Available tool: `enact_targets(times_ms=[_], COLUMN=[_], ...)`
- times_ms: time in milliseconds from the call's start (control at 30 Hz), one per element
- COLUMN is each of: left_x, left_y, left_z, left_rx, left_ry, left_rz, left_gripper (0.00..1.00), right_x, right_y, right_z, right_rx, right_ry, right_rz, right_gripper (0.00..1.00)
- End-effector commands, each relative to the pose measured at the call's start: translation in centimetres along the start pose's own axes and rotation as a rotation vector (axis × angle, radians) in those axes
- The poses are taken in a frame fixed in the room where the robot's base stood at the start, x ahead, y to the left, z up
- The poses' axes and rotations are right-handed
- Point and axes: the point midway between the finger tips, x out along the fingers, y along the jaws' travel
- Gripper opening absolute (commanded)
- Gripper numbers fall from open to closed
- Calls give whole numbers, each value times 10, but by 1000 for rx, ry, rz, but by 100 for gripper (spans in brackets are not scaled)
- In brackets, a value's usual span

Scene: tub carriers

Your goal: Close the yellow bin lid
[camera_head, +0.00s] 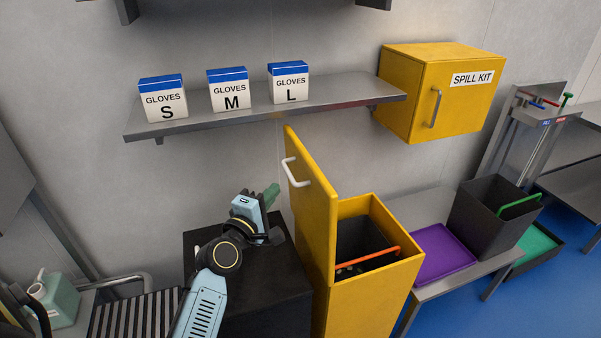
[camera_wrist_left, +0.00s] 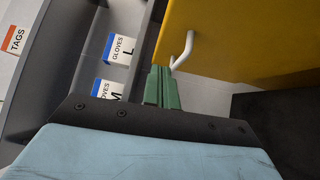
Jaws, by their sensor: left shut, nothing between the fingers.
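The yellow bin (camera_head: 375,290) stands in the middle of the head view. Its yellow lid (camera_head: 314,200) stands up, open, along the bin's left side, with a white handle (camera_head: 296,172) on its left-facing side. A dark liner and an orange-red bar show inside the bin. My left gripper (camera_head: 272,191) with green fingers is left of the lid, close to the handle. In the left wrist view the shut green fingers (camera_wrist_left: 162,88) lie near the white handle (camera_wrist_left: 184,50) and the lid (camera_wrist_left: 235,40); I cannot tell whether they touch. My right gripper is not in view.
A shelf (camera_head: 255,112) with glove boxes and a yellow spill kit cabinet (camera_head: 455,95) are on the wall above. A black box (camera_head: 275,295) stands left of the bin. A bench with a purple tray (camera_head: 442,254) and dark tub (camera_head: 485,215) is at right.

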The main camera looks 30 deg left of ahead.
Motion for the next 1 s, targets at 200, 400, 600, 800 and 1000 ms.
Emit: enact_targets(times_ms=[200,400,600,800,1000], left_x=[48,78,91,94,94], left_y=[2,2,0,0,0], left_z=[0,12,26,29,29], left_rx=[3,2,5,6,6], left_ry=[-2,-2,-2,-2,-2], left_rz=[2,-1,-2,-2,-2], left_gripper=[0,0,0,0,0], right_x=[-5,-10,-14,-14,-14], right_y=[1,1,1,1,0], right_z=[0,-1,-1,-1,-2], right_rx=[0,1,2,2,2], right_ry=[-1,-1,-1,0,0], right_rz=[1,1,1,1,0], right_gripper=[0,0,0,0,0])
